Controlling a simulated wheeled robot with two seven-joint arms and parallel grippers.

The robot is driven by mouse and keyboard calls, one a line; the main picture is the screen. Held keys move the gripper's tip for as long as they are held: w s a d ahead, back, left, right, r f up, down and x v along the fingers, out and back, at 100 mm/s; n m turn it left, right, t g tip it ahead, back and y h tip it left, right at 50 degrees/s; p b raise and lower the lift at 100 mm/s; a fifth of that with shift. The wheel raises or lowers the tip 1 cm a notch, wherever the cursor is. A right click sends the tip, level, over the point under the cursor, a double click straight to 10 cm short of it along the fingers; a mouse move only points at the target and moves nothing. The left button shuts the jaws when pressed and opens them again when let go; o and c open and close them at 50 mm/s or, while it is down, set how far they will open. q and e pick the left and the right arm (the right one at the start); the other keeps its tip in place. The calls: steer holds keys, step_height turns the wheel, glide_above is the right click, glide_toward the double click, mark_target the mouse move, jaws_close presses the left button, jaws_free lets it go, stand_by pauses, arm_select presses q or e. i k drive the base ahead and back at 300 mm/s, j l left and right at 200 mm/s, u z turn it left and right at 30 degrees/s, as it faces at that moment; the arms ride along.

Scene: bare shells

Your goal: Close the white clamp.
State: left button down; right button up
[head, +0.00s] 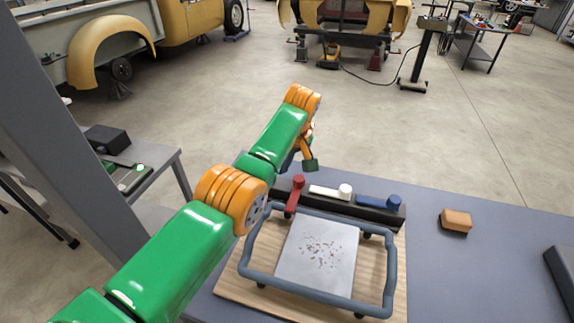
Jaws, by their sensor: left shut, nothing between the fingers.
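The white clamp (327,191) is a lever with a round knob at its right end. It lies sideways along a dark bar (378,216) at the back of a wooden board, between a red clamp (294,196) and a blue clamp (377,202). The red lever points toward the front; the blue one lies sideways like the white one. My left gripper (310,165) is shut and empty, above and behind the red clamp, to the left of the white clamp and apart from it. My arm partly hides the gripper. My right gripper is out of view.
A blue-grey tubular frame (388,272) stands around a speckled metal plate (312,282) on the wooden board (399,300). An orange-brown block (456,221) sits to the right on the grey table (500,260). Table space between block and board is clear.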

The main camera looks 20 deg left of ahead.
mark_target(344, 191)
steer(key=k, duration=1.5)
